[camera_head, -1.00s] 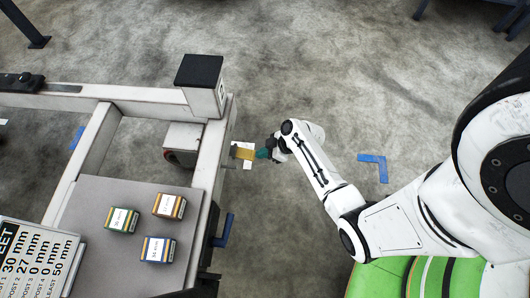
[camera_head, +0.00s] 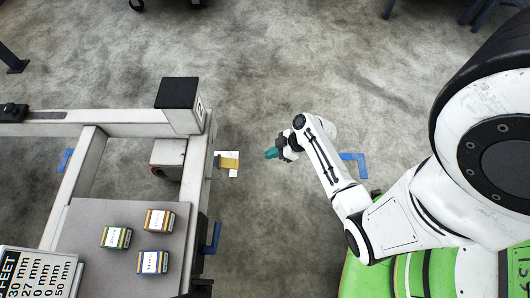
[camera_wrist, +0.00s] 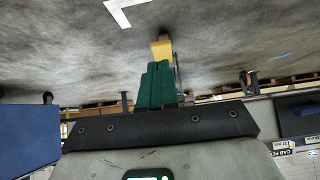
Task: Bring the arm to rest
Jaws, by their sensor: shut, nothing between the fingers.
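My gripper (camera_head: 270,153) has teal fingers, which are shut with nothing between them. In the head view it hangs over the grey floor, to the right of the trolley frame (camera_head: 193,165) and apart from it. A yellow piece (camera_head: 229,163) sticks out from the trolley's right side, a short gap left of my fingertips. In the wrist view my closed teal fingers (camera_wrist: 157,85) point towards the yellow piece (camera_wrist: 162,48), which shows just beyond their tips.
Several small labelled boxes (camera_head: 158,219) stand on the trolley's grey plate (camera_head: 97,262). A sheet with mm values (camera_head: 32,273) lies at lower left. A black-topped post (camera_head: 179,93) rises at the frame's corner. Blue tape (camera_head: 355,163) marks the floor, which is clear around my arm.

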